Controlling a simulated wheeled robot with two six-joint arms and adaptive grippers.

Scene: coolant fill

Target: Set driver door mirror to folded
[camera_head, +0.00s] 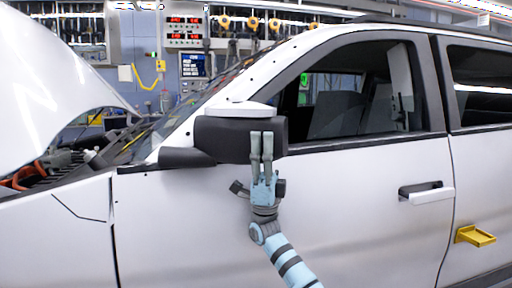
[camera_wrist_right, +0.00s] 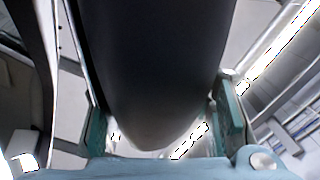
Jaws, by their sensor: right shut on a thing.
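The driver door mirror (camera_head: 222,137) has a dark housing with a white cap on top. It sits on a dark mount (camera_head: 185,158) at the front lower corner of the driver door window. My right gripper (camera_head: 261,136) points up at the right part of the housing, its fingers overlapping it in the head view. In the right wrist view the dark rounded housing (camera_wrist_right: 150,70) lies between the two fingers (camera_wrist_right: 162,120), and the gripper is shut on it. The exact fold angle is hard to tell. My left gripper is not in view.
The white driver door (camera_head: 330,215) has a handle (camera_head: 426,192) to the right of my arm. A yellow bracket (camera_head: 474,236) sticks out further right. The raised hood (camera_head: 50,70) and open engine bay are at the left. Wall equipment stands behind the car.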

